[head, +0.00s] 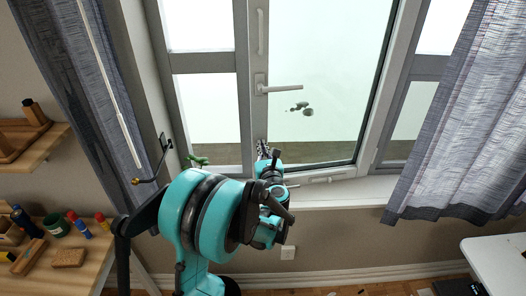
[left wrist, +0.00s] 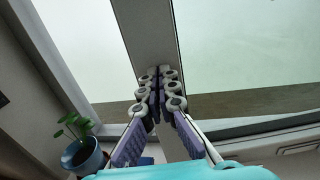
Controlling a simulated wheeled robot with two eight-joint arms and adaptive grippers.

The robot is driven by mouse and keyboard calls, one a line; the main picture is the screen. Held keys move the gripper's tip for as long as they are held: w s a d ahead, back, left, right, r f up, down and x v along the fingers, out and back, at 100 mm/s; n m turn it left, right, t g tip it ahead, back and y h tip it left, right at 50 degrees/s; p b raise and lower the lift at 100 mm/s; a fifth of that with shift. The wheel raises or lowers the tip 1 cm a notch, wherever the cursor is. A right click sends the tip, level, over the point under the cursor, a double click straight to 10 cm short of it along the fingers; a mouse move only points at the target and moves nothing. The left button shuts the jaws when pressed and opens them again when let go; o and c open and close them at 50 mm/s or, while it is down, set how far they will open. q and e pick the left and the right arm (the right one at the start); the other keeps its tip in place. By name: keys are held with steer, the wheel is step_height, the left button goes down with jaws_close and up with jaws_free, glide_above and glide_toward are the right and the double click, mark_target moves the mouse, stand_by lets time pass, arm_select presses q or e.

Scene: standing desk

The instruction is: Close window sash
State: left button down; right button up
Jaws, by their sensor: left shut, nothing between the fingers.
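The window sash (head: 312,164) is a grey frame with a large pane, and its white lever handle (head: 283,88) sits on the left stile, pointing right. My left gripper (head: 263,148) is at the lower left corner of the sash, in front of the stile. In the left wrist view my left gripper (left wrist: 162,78) is shut and empty, its fingertips overlapping the grey stile (left wrist: 150,35). I cannot tell whether they touch it. My right gripper is not in view.
A potted plant (left wrist: 84,152) stands on the sill left of the gripper. Curtains hang at the left (head: 75,100) and right (head: 465,110). A cluttered wooden desk (head: 85,265) is at lower left, a white table (head: 500,262) at lower right.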

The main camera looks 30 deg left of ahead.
arm_select(q)
steer(key=x, duration=0.8)
steer(key=shift+w+r, duration=0.1)
steer(key=shift+r, duration=0.2)
